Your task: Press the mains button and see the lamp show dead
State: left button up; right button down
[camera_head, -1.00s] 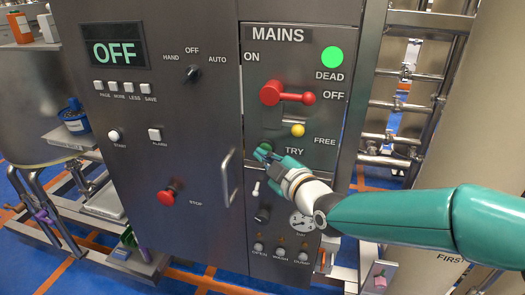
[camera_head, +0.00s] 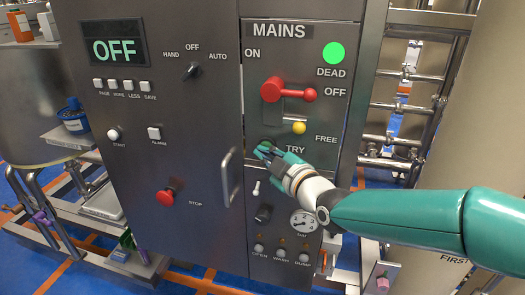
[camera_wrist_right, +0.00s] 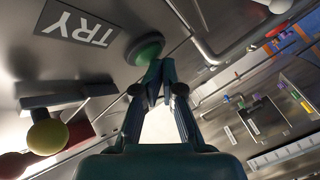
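The MAINS panel (camera_head: 310,80) is on the right of the grey cabinet. Its round lamp (camera_head: 333,53), above the word DEAD, is lit green. The red mains lever (camera_head: 290,91) points right toward OFF. The TRY button (camera_head: 268,143) is largely hidden in the head view; in the right wrist view the green button (camera_wrist_right: 147,48) is just beyond my fingertips. My right gripper (camera_head: 262,153) is at the button, its fingertips together and empty in the right wrist view (camera_wrist_right: 158,80). I cannot tell whether they touch the button. My left gripper is not in view.
A yellow knob (camera_head: 299,128) sticks out above TRY. A small switch (camera_head: 256,188), a dark knob (camera_head: 263,213) and a gauge (camera_head: 303,222) lie below. A door handle (camera_head: 226,178) and a red STOP button (camera_head: 166,197) are to the left. Metal pipework (camera_head: 400,105) stands at right.

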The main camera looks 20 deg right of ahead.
jog(key=shift+d, duration=0.15)
jog(key=s+a, duration=0.3)
jog(key=s, duration=0.2)
jog(key=shift+a, duration=0.25)
jog(key=shift+f, duration=0.1)
dwell(0.5)
